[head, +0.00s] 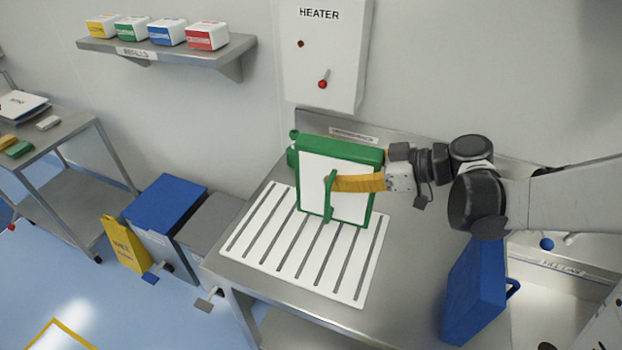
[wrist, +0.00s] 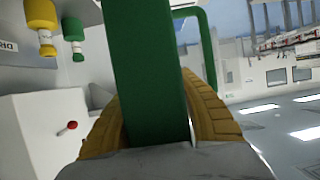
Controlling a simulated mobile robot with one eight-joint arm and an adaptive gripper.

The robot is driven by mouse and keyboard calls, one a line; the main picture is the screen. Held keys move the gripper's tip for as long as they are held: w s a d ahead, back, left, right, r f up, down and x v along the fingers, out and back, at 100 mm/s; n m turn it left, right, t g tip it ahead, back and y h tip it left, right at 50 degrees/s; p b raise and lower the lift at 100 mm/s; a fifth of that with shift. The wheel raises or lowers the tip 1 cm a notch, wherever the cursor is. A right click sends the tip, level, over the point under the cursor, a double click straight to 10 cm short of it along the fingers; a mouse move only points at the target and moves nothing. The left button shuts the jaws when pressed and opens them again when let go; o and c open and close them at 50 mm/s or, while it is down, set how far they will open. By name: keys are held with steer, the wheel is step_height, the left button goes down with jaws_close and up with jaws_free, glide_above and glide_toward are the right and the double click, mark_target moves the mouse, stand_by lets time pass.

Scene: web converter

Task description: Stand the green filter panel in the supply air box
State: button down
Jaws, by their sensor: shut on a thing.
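The green filter panel (head: 349,199) has a green frame, a white face and a green handle. It is upright at the back of a white slotted rack (head: 268,256) on a steel table. I cannot tell whether its lower edge touches the rack. My gripper (head: 340,183) is shut on the panel, with its yellow fingers reaching in from the right. In the wrist view the green frame (wrist: 148,60) runs between both fingers, and the handle shows to its right. I cannot tell for certain which thing is the supply air box.
A blue panel (head: 474,292) stands upright at the table's right, by a white basin (head: 577,290). A white heater box (head: 325,55) hangs on the wall behind. A shelf (head: 195,57) with small boxes is at upper left. A blue-lidded bin (head: 165,204) stands on the floor.

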mark_target(356, 164)
steer(key=d+r, duration=0.1)
steer(key=d, duration=0.1)
steer(key=d+r, duration=0.1)
steer(key=shift+w+d+r+p, duration=0.1)
steer(key=shift+w+d+p, duration=0.05)
steer(key=shift+d+p, duration=0.25)
steer(key=w+d+f+m+t+h+b, duration=0.1)
steer(key=w+d+f+m+t+h, duration=0.1)
steer(key=d+f+m+t+h, duration=0.1)
steer(key=w+d+f+m+t+h+b, duration=0.2)
steer(key=w+d+f+m+t+h, duration=0.1)
steer(key=d+m+t+h, duration=0.3)
steer(key=d+m, duration=0.2)
steer(key=d, duration=0.1)
steer(key=shift+d+f, duration=0.15)
steer(key=shift+d, duration=0.25)
